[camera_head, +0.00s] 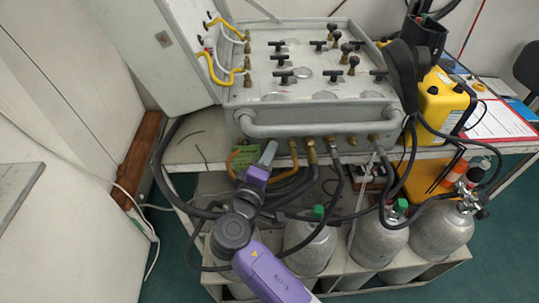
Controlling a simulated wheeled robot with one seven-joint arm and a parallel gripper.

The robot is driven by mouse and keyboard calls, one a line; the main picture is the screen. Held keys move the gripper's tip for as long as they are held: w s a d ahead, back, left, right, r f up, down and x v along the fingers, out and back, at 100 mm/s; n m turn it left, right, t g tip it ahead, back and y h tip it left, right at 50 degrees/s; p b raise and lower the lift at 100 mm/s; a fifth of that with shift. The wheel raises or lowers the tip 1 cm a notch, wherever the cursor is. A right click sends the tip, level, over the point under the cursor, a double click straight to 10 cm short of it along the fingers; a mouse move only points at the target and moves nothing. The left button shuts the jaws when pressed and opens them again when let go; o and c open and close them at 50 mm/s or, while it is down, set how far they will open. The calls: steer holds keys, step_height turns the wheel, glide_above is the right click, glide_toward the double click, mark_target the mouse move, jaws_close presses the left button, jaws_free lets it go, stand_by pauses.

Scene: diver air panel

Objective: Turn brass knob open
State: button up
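The grey diver air panel (318,95) sits on a bench and carries several black-handled valves on brass stems, such as the T-handle (282,60). Brass fittings (247,62) stand at its left edge, joined to yellow and white hoses. More brass fittings (311,150) line its front lower edge. I cannot tell which part is the brass knob of the task. My gripper (270,148) is a small grey tip at the end of my purple arm, in front of the panel's lower left front, near the brass fittings. Whether it touches them, or is open or shut, is too small to tell.
A grey bar handle (318,125) runs across the panel's front. Black hoses (165,165) loop around the bench. Grey cylinders (378,243) stand in a rack below. A yellow case (443,103) is at the right. The open lid door (160,50) stands at the left.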

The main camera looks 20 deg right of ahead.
steer(key=shift+s, duration=0.1)
steer(key=v, duration=0.7)
steer(key=shift+s+a+b, duration=0.25)
steer(key=shift+b, duration=0.2)
steer(key=w+a+f+n+t+y, duration=0.1)
steer(key=w+a+n+t+y, duration=0.15)
steer(key=a+y, duration=0.45)
steer(key=s+a+f+m+y, duration=0.1)
steer(key=s+f+y, duration=0.15)
steer(key=s, duration=0.25)
steer(key=s+f+m+y, duration=0.1)
steer(key=s+y, duration=0.2)
steer(key=s, duration=0.1)
steer(key=s+d+r+m, duration=0.1)
steer(key=s+d, duration=0.3)
steer(key=s, duration=0.6)
steer(key=s+d+r+m+h, duration=0.1)
steer(key=s+d+m, duration=0.3)
steer(key=s, duration=0.6)
steer(key=s+d+r+m, duration=0.2)
steer(key=s+d, duration=0.4)
steer(key=s, duration=0.4)
steer(key=shift+s+d+r+m+g, duration=0.15)
steer(key=shift+s+r+m+g, duration=0.2)
steer(key=shift+m, duration=0.4)
